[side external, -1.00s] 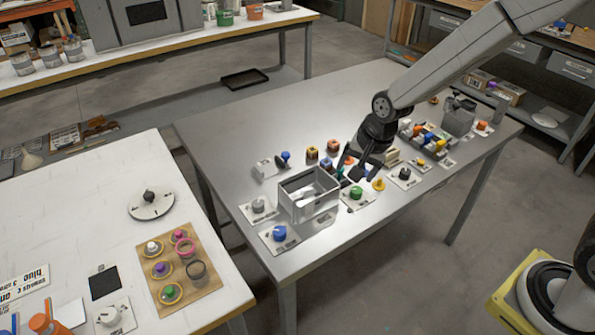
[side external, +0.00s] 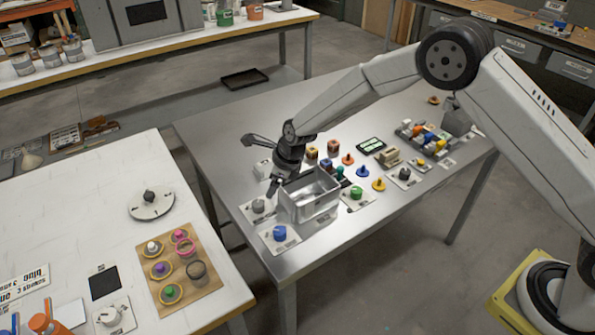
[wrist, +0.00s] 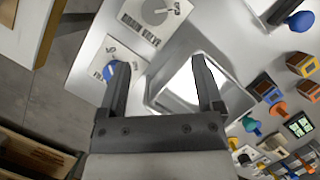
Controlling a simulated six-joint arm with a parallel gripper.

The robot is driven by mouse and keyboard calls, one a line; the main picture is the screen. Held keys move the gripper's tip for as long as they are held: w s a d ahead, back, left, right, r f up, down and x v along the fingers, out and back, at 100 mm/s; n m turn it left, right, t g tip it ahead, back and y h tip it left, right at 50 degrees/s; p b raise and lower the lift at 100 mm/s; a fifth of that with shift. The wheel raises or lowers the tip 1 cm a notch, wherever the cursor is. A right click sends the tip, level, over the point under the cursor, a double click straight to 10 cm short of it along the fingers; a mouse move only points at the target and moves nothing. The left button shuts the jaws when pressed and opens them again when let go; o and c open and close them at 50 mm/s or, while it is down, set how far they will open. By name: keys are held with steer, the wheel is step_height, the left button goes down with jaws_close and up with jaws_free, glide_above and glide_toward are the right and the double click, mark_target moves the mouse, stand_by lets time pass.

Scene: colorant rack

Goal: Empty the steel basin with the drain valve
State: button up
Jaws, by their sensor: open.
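The steel basin (side external: 312,207) is a square open metal box near the table's front left corner; its rim also shows in the wrist view (wrist: 236,98). The drain valve (side external: 258,206) is a grey knob on a pale plate left of the basin. In the wrist view its plate, lettered "DRAIN VALVE" (wrist: 150,14), lies at the top, beyond the fingertips. My gripper (side external: 275,184) is open and empty, above the basin's back left side and close to the valve. In the wrist view my gripper (wrist: 155,70) has one finger over the basin and the other by the blue knob.
A blue knob (side external: 280,233) on a plate stands in front of the basin. A green knob (side external: 356,193), a yellow piece (side external: 379,184) and small blocks (side external: 333,146) stand to its right and behind. The table's back left area is clear.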

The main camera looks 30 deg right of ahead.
mark_target(259, 203)
steer(key=shift+w+a+f+m, duration=0.55)
steer(key=shift+a+f+m, duration=0.25)
steer(key=shift+m, duration=0.1)
steer(key=shift+f, duration=0.1)
steer(key=shift+x, duration=3.75)
steer(key=shift+a, duration=0.1)
jaws_close()
